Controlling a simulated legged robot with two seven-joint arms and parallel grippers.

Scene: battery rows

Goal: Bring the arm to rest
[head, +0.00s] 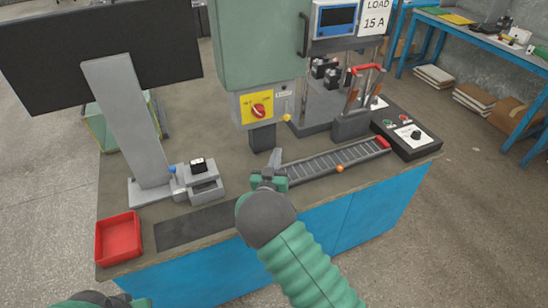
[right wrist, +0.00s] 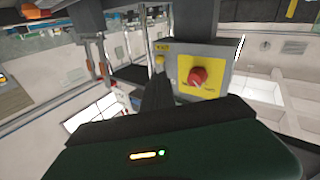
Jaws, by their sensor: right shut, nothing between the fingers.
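My right gripper (head: 275,162) is near the middle of the head view, above the bench beside the left end of the roller track. Its fingers are together and empty, pointing away from me. In the right wrist view its dark finger (right wrist: 157,92) points up toward the switch box. My green and grey right arm comes in from the bottom. My left arm shows only as a green and grey piece (head: 100,299) at the bottom left edge; its fingers cannot be made out.
A roller track (head: 335,160) runs to the right along the bench. A switch box with a red knob (head: 258,111) hangs behind my right gripper; the knob also shows in the right wrist view (right wrist: 198,76). A red tray (head: 118,238), a grey fixture (head: 204,184) and a monitor (head: 100,50) stand left.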

